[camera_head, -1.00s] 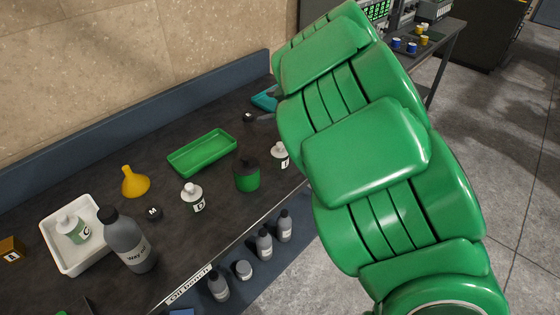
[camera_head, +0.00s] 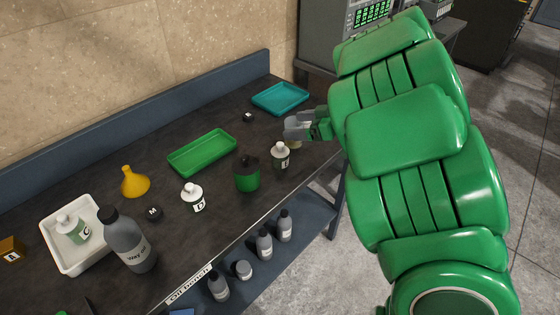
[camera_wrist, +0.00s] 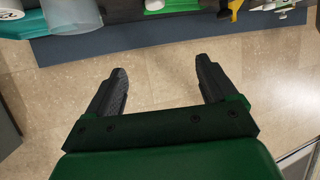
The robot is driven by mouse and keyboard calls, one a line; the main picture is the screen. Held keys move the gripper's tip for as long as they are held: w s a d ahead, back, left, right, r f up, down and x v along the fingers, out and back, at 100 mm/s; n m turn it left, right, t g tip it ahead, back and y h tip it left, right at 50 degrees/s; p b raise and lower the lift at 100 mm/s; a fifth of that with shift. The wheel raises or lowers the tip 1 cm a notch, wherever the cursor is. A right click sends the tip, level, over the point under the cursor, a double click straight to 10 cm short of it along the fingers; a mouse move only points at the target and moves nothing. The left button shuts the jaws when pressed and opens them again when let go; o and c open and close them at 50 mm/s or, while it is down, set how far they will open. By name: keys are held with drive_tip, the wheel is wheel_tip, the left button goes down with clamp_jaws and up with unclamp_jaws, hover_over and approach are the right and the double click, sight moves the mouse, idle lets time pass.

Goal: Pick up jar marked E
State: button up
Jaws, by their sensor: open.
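A small white-capped jar (camera_head: 280,155) stands upright near the bench's front edge; its dark letter is small but looks like E. My gripper (camera_head: 289,129) is above and behind this jar in the head view, apart from it, with its grey fingers pointing left. A pale thing just below the gripper is mostly hidden. In the wrist view my gripper (camera_wrist: 163,76) is open and empty, with wall between its fingers. The similar jar D (camera_head: 193,198) stands further left, and jar C (camera_head: 72,229) is in a white tray (camera_head: 58,262).
A green tray (camera_head: 203,152), a teal tray (camera_head: 280,98), a small block M (camera_head: 153,213), a yellow funnel (camera_head: 134,183) and a large grey bottle (camera_head: 127,240) are on the bench. Several bottles stand on the shelf below.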

approach(276, 157)
drive_tip(key=w+f, duration=0.1)
drive_tip(key=w+a+f, duration=0.1)
drive_tip(key=w, duration=0.1)
drive_tip(key=w+a+f, duration=0.1)
drive_tip(key=shift+w+f, duration=0.25)
drive_tip(key=shift+f, duration=0.05)
drive_tip(key=shift+x, duration=1.1)
drive_tip(key=shift+s+f+x, duration=0.1)
drive_tip(key=shift+x, duration=0.85)
drive_tip(key=shift+s+f+x, duration=0.1)
drive_tip(key=shift+s+x, duration=0.05)
drive_tip(key=shift+x, duration=1.65)
drive_tip(key=shift+c, duration=0.2)
drive_tip(key=c, duration=1.1)
drive_tip(key=shift+d, duration=0.1)
